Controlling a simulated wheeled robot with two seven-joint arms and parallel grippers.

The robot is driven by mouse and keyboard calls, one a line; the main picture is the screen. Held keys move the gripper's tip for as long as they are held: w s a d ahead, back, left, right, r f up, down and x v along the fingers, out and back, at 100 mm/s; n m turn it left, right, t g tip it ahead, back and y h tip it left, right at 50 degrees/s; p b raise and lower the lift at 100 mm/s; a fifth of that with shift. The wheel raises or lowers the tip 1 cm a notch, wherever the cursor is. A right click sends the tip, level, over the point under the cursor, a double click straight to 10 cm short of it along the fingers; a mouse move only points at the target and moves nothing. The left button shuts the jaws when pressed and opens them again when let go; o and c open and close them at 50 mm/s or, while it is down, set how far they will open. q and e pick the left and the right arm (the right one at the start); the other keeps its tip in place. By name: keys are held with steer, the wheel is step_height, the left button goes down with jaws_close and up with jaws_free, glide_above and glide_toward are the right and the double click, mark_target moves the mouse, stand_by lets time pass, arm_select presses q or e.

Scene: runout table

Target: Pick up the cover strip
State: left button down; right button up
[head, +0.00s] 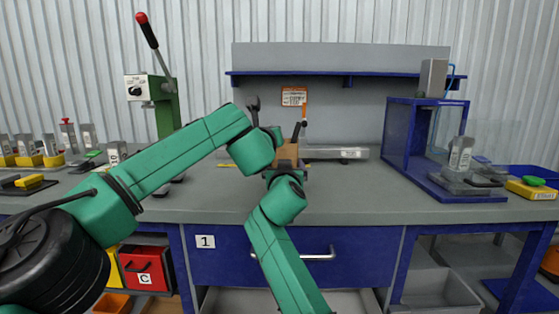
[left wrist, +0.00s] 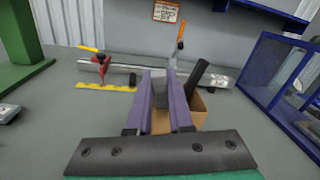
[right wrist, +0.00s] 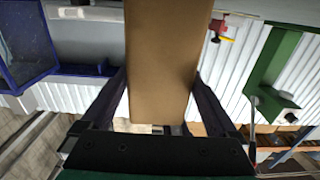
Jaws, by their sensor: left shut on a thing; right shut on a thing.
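A long silver strip (head: 340,152) with a label lies at the back of the table; it also shows in the left wrist view (left wrist: 125,68), behind my left fingers. I cannot tell for sure that it is the cover strip. My right gripper (right wrist: 160,85) is shut on the same brown block, which fills the middle of the right wrist view (right wrist: 160,50). In the head view the block (head: 288,152) is partly hidden by my wrists.
A red clamp-like tool (left wrist: 103,64) and a yellow ruler (left wrist: 105,87) are near the strip's left part. An orange-handled tool (left wrist: 180,34) rises behind my fingers. A green press (head: 163,110) stands left, a blue-framed box (head: 410,140) right.

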steer(key=shift+d, duration=0.1)
stand_by(0.6)
arm_select(q)
step_height(320, 180, up, 10)
steer(key=shift+s+r, duration=0.1)
steer(key=shift+r, duration=0.05)
stand_by(0.4)
arm_select(e)
steer(key=o, duration=1.4)
steer(key=shift+o, duration=0.2)
step_height(320, 180, up, 10)
